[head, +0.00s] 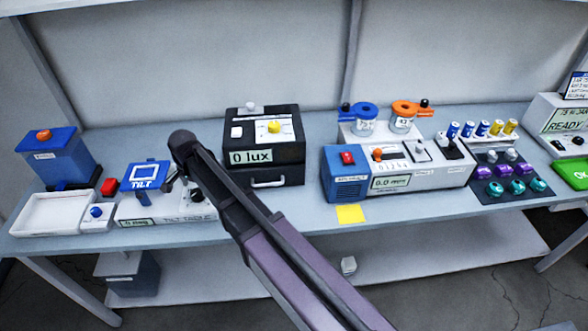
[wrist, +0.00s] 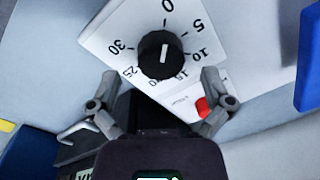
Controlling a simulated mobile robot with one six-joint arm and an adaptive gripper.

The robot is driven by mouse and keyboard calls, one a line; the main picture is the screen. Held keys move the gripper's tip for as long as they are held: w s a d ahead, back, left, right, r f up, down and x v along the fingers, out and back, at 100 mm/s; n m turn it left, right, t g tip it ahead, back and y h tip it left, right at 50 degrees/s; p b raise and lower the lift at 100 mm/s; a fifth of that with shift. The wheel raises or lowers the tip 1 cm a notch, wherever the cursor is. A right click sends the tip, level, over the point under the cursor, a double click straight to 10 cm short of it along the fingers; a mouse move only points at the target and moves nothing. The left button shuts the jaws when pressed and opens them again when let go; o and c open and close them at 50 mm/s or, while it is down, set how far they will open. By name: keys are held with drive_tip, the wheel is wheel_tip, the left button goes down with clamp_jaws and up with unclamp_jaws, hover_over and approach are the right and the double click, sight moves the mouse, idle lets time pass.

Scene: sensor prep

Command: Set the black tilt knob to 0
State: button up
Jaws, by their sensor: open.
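The black tilt knob (wrist: 160,55) sits on a white dial plate (wrist: 105,38) with printed numbers in the wrist view. Its short white mark stands roughly upright in the picture, with the 0 above it. I cannot tell exactly which number it points at. My gripper (wrist: 158,80) is open and empty, its two fingers spread left and right below the knob, apart from it. In the head view the white tilt table box (head: 160,213) has a blue TILT plate (head: 145,176) and a small display too small to read surely. My arm partly hides the box's right end.
A red button (wrist: 202,107) is near my right finger. Left of the tilt table are a white tray (head: 45,228), a blue box (head: 60,162) and a small blue knob (head: 96,211). A black lux box (head: 290,155) stands to the right.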

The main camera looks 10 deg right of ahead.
sight(199, 194)
drive_tip(key=shift+r+p, duration=5.5)
drive_tip(key=shift+r, duration=0.3)
drive_tip(key=s+d+f+n+b, duration=0.1)
drive_tip(key=s+d+n, duration=0.1)
drive_tip(key=d, duration=1.2)
drive_tip(key=s+d+f+n+b, duration=0.1)
drive_tip(key=s+d+n, duration=0.2)
drive_tip(key=d, duration=1.2)
drive_tip(key=shift+s+d+f+b, duration=0.3)
drive_tip(key=shift+s, duration=0.75)
drive_tip(key=shift+d, duration=0.1)
drive_tip(key=s+d+n, duration=0.2)
drive_tip(key=s+d, duration=0.3)
drive_tip(key=d, duration=0.2)
drive_tip(key=shift+d+f+b, duration=0.3)
drive_tip(key=shift+f+b, duration=0.15)
